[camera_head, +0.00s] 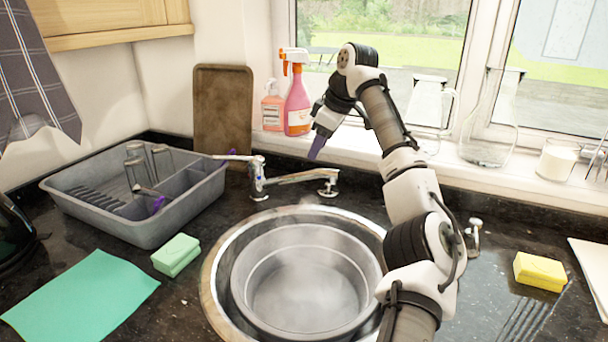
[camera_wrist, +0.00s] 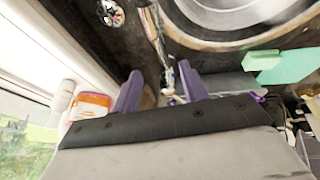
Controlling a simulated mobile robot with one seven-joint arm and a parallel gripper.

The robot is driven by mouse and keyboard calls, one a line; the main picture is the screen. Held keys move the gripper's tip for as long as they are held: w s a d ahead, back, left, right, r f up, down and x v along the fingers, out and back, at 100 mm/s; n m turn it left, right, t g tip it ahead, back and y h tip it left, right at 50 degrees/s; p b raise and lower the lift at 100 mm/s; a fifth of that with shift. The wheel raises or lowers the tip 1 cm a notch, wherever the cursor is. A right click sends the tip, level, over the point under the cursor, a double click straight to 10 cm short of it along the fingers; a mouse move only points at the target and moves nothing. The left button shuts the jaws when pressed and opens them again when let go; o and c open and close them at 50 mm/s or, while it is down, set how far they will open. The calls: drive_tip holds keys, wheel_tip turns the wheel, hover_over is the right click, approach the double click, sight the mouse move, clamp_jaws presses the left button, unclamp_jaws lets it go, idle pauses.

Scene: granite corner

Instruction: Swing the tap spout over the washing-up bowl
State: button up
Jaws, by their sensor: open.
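The chrome tap (camera_head: 258,178) stands behind the sink at its back left. Its spout (camera_head: 300,177) points right, along the back of the sink, with its end behind the washing-up bowl (camera_head: 250,290). The grey round bowl sits in the sink; its inside looks empty. My gripper (camera_head: 317,147) is in the air above and behind the spout, fingers pointing down. In the wrist view my gripper (camera_wrist: 160,82) has its purple fingers apart, with nothing visibly held. The spout (camera_wrist: 154,30) shows there beyond the fingers, and the bowl is partly seen at the top right.
A grey dish rack (camera_head: 150,225) with glasses stands left of the tap. Spray bottles (camera_head: 298,108) and glass jugs (camera_head: 490,135) stand on the windowsill. A green sponge (camera_head: 176,255), green cloth (camera_head: 85,298) and yellow sponge (camera_head: 540,271) lie on the dark worktop.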

sight(304, 177)
drive_tip(key=p+x, duration=0.1)
drive_tip(key=x, duration=1)
drive_tip(key=shift+w+f, duration=0.1)
drive_tip(key=shift+f, duration=0.15)
drive_tip(key=shift+c, duration=0.4)
drive_tip(key=shift+a, duration=0.1)
clamp_jaws()
